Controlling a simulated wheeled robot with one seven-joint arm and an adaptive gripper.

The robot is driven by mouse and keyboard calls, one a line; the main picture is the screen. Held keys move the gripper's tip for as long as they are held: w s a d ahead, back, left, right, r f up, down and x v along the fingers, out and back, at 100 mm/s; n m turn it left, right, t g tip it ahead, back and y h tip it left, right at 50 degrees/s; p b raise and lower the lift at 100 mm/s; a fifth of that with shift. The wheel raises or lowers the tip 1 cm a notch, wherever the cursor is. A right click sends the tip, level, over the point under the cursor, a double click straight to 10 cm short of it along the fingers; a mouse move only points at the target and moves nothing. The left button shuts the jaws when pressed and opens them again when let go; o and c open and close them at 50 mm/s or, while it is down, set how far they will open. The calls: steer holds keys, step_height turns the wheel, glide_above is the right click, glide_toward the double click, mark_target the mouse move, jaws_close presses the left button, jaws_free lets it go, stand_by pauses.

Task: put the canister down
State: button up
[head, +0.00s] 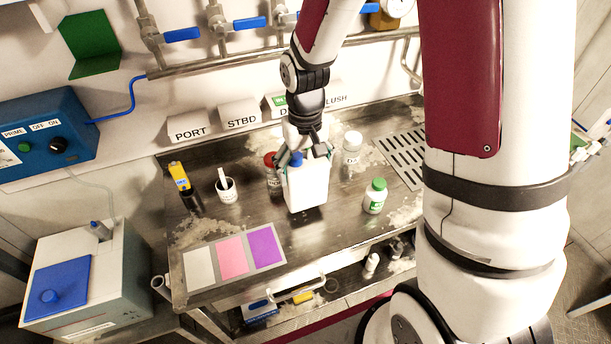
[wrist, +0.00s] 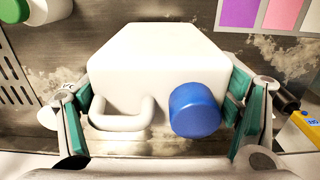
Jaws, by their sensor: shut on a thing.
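The canister (head: 308,187) is a white jug with a blue cap and a moulded handle. In the head view it is upright over the middle of the metal bench (head: 325,234); I cannot tell whether its base touches the top. My gripper (head: 303,160) comes down on it from above and is shut on its sides. In the wrist view the canister (wrist: 160,65) fills the middle between the green-padded fingers (wrist: 165,105), with the blue cap (wrist: 195,109) at the near right. Its underside is hidden.
A red-capped bottle (head: 272,178) stands close left of the canister. A white bottle (head: 352,150) and a green-capped bottle (head: 375,198) stand to the right. A cup (head: 227,190), a yellow meter (head: 180,178) and a colour card (head: 199,268) are to the left. Bare bench lies in front.

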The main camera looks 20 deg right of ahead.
steer(key=shift+f+p, duration=0.35)
steer(key=shift+f, duration=1.5)
steer(key=o, duration=1.9)
